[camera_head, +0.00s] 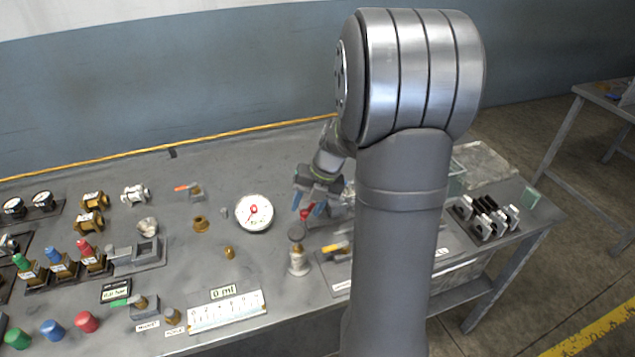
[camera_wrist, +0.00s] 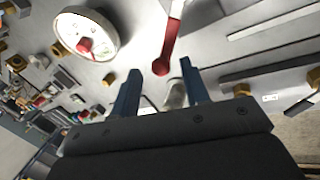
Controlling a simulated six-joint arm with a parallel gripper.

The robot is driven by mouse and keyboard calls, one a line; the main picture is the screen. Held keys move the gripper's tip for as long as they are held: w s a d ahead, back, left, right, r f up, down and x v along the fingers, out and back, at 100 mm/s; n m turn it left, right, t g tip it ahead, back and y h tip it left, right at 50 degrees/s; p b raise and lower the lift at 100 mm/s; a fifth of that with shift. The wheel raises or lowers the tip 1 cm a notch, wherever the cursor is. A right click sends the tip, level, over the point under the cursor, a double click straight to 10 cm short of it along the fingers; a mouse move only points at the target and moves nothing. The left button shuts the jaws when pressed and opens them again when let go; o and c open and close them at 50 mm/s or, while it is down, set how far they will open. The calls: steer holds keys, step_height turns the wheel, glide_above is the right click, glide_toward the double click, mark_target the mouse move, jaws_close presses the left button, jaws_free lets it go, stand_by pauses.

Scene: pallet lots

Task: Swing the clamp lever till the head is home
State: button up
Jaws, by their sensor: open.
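A lever with a red grip (camera_wrist: 170,42) shows in the wrist view, its pale metal arm running to the top edge and its round red end between my fingertips. In the head view a bit of red (camera_head: 306,212) shows by my fingers. My gripper (camera_head: 309,206) is open just above the table; its two blue fingers also show in the wrist view (camera_wrist: 160,66), one on each side of the red end. I cannot tell whether they touch it. A small grey cylinder (camera_wrist: 177,94) shows between the fingers. The clamp head cannot be made out; my arm hides part of that area.
A round white gauge (camera_head: 254,213) lies left of my gripper. A metal fitting with a dark knob (camera_head: 298,258) stands in front. Valves and coloured knobs crowd the left.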

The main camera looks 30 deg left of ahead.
steer(key=v, duration=1.6)
steer(key=shift+r, duration=0.25)
steer(key=shift+d+f, duration=0.15)
steer(key=c, duration=0.4)
steer(key=d+f+g+y, duration=0.1)
steer(key=f, duration=0.1)
steer(key=d+f+y, duration=0.1)
steer(key=d+f, duration=0.1)
steer(key=f, duration=0.1)
steer(key=d+f+m+g+y, duration=0.1)
steer(key=d+f, duration=0.1)
steer(key=shift+s+f+g+y, duration=0.25)
steer(key=shift+s+g+y, duration=0.05)
steer(key=shift+s+y, duration=0.1)
jaws_close()
steer(key=m+t+y, duration=0.2)
steer(key=m+y, duration=0.1)
steer(key=y, duration=0.3)
glide_toward(308, 212)
steer(key=x, duration=0.6)
steer(key=shift+s+a+f, duration=0.15)
steer(key=shift+s+a, duration=0.05)
steer(key=shift+a, duration=0.15)
